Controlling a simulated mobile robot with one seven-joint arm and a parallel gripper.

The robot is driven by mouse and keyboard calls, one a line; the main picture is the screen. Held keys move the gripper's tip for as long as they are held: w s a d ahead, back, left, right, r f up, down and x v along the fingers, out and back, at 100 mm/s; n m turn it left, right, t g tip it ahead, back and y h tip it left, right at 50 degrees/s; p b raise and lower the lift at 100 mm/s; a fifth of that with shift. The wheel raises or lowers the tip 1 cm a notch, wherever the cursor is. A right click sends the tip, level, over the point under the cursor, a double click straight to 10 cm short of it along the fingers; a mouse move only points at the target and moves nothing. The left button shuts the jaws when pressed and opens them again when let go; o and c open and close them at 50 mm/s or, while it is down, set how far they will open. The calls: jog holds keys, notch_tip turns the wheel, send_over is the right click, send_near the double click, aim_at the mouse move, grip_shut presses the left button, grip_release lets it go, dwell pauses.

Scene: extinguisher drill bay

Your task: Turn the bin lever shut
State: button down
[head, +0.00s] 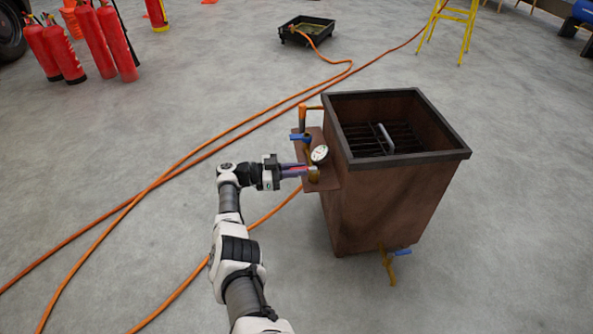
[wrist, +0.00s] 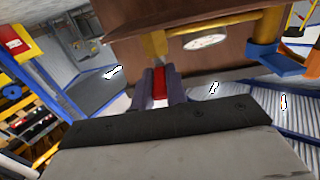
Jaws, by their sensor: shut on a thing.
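The brown bin (head: 395,200) stands on the floor right of my arm, its top open over a dark grate. A side plate on its left carries a brass valve, a white gauge (head: 320,154) and a blue lever (head: 300,137). My gripper (head: 298,170) is at this plate, below the gauge in the head view. In the wrist view its fingers (wrist: 160,88) are shut on a red lever (wrist: 160,80) at the brass valve (wrist: 156,43). Most of the red lever is hidden between the fingers. The gauge (wrist: 205,42) also shows there.
Another blue lever (head: 401,252) is on a brass tap low on the bin's front. Orange hoses (head: 190,158) cross the floor at left. Red extinguishers (head: 95,40), a black tray (head: 306,24) and a yellow ladder (head: 455,20) stand farther back. The front right floor is clear.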

jog(key=c, duration=1.4)
grip_release()
jog(key=shift+w+d+r, duration=0.1)
jog(key=shift+d, duration=0.15)
jog(key=shift+a, duration=0.1)
jog(key=s+a+b, duration=0.2)
jog(key=a+b, duration=0.6)
jog(key=a, duration=0.5)
jog(key=shift+s+a, duration=0.25)
jog(key=shift+s, duration=0.05)
